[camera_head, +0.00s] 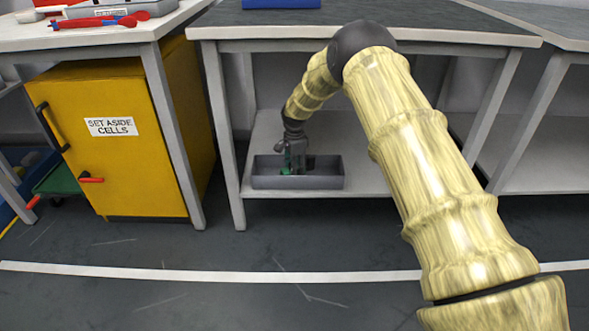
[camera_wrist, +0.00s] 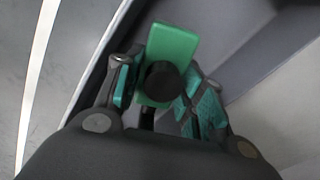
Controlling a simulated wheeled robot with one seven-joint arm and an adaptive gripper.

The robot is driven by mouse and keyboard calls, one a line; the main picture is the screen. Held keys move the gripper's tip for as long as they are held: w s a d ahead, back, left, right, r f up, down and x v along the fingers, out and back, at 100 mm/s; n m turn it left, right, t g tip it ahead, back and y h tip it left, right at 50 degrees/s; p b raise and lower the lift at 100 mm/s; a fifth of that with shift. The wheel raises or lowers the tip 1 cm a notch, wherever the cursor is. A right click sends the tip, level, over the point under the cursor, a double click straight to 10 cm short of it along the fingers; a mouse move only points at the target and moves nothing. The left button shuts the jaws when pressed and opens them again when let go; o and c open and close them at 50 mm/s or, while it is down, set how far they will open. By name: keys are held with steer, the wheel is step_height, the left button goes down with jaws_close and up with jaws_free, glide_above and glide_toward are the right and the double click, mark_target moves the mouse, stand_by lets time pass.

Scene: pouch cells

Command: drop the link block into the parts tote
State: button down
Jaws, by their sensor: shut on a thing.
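The parts tote (camera_head: 320,182) is a long, low grey open bin on the lower shelf under the middle bench. My gripper (camera_head: 292,168) reaches down into it from above, with its fingertips partly hidden behind the tote's front wall. In the wrist view, my gripper (camera_wrist: 160,95) is shut on the link block (camera_wrist: 174,45), a green plate with a round black knob on it. The block sits between the teal finger pads. A grey tote wall (camera_wrist: 220,35) shows behind it. I cannot tell whether the block touches the tote floor.
The bench top (camera_head: 420,30) overhangs the lower shelf (camera_head: 370,165), and my arm passes in front of its edge. A yellow cabinet (camera_head: 130,160) labelled "SET ASIDE CELLS" stands at left. The shelf right of the tote is clear. A blue tray (camera_head: 280,3) lies on the bench top.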

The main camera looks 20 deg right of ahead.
steer(key=shift+f+p, duration=0.4)
steer(key=shift+f, duration=0.2)
steer(key=c, duration=0.9)
jaws_free()
steer(key=shift+r+b, duration=0.4)
step_height(320, 180, up, 8)
steer(key=p, duration=0.4)
